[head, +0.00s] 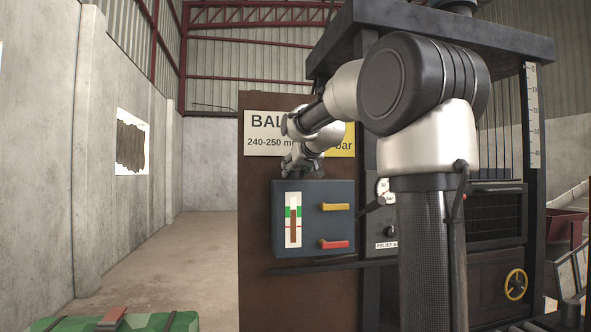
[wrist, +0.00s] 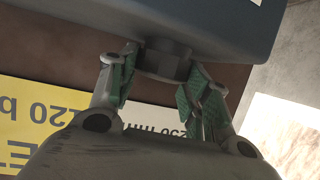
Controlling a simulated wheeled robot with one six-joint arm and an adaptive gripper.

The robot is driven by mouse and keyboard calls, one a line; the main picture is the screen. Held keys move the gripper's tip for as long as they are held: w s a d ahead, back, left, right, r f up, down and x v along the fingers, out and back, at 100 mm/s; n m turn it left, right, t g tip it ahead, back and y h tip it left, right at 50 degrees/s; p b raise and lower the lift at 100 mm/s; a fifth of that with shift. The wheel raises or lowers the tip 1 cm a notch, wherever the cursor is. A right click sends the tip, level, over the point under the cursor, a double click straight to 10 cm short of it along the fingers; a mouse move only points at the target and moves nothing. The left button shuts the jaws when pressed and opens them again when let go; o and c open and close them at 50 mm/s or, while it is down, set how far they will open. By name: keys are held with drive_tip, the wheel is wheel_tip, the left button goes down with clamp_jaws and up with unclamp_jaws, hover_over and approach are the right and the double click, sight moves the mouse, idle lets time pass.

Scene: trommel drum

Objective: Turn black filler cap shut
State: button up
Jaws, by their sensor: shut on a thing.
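The same box (head: 312,192) shows in the head view, fixed to a brown panel. My gripper (wrist: 165,72) has its green-padded fingers on both sides of the cap and is shut on it. In the head view my gripper (head: 302,165) is just above the box's top, pointing down, and hides the cap there. How far the cap is turned cannot be told.
The box front carries a level gauge (head: 293,220), a yellow lever (head: 334,206) and a red lever (head: 334,244). A sign (head: 265,145) is behind my wrist. A yellow handwheel (head: 515,284) is at the right. Open floor (head: 190,250) is at the left.

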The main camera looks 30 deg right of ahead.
drive_tip(key=o, duration=1)
drive_tip(key=v, duration=1.2)
